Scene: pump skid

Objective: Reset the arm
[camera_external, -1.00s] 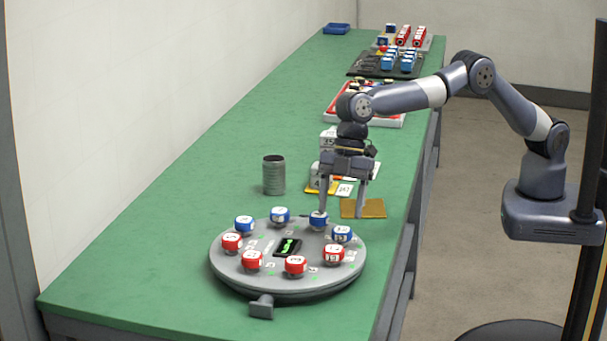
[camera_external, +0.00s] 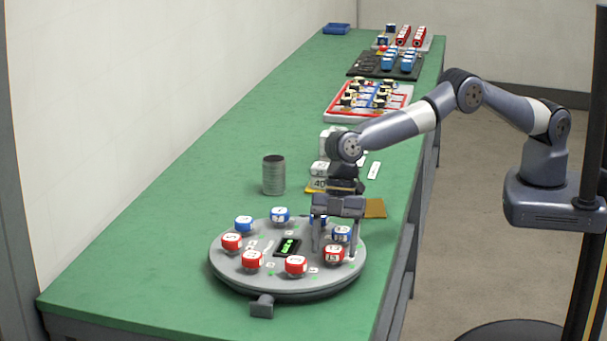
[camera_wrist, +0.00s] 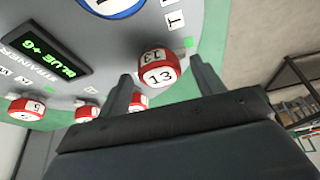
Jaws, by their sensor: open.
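My gripper (camera_external: 335,249) hangs from my arm, pointing down over the right side of a round grey turntable (camera_external: 288,277). Its two fingers are spread. In the wrist view my gripper (camera_wrist: 161,76) shows with a red piece marked 13 (camera_wrist: 158,68) in the gap between the fingers or just beyond; I cannot tell if they touch. The red piece also shows in the external view (camera_external: 333,255). A blue-and-white piece (camera_external: 342,234) stands close behind it, partly covered by my gripper.
Several more red and blue pieces ring the turntable around a small display (camera_external: 288,247) with green text. A grey ribbed cylinder (camera_external: 273,175) stands behind it. A brown pad (camera_external: 375,208) and white blocks (camera_external: 320,168) lie beyond. The green table's left side is clear.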

